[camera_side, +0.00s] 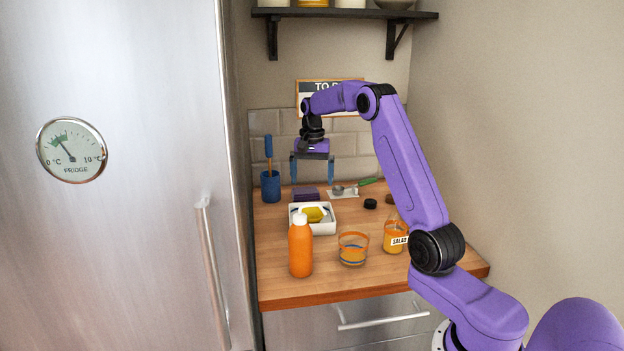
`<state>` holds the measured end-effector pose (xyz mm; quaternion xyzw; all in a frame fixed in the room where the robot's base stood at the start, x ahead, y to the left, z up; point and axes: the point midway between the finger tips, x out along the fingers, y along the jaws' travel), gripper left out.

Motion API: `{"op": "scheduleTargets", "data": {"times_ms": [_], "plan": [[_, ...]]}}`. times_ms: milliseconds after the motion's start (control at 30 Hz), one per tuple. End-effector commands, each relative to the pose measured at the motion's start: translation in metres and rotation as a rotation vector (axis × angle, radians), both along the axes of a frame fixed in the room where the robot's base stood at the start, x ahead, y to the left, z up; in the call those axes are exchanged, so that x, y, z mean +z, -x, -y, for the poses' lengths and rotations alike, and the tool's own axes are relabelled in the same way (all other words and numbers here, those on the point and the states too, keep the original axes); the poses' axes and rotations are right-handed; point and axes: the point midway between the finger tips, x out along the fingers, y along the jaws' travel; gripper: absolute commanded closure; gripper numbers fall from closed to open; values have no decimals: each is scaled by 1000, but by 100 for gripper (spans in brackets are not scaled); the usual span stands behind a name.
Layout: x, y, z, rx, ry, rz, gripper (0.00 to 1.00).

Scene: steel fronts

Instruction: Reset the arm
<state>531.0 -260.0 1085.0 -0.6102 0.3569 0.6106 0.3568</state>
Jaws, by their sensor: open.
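My gripper (312,182) hangs from my purple arm over the back of the wooden worktop (310,288). Its two blue fingers point down and are spread apart, with nothing between them. A purple block (305,194) lies on the worktop below and near the fingertips. I cannot tell from this one view how high the gripper is above it.
A blue cup with a brush (270,186), a white dish (323,229) with something yellow, an orange bottle (300,247), a glass (352,249) and a salad jar (396,236) stand on the worktop. The steel fridge (120,230) borders the left; a shelf (345,14) hangs above.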

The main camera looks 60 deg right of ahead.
Motion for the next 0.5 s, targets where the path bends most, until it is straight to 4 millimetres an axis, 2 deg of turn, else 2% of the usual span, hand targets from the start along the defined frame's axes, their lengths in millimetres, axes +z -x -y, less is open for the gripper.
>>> {"op": "scheduleTargets", "data": {"times_ms": [300, 367, 500], "plan": [[2, -1, -5, 22, 1, 0, 0], [5, -2, -14, 62, 4, 0, 0], [17, 0, -53, 243, 13, -7, 0]]}}
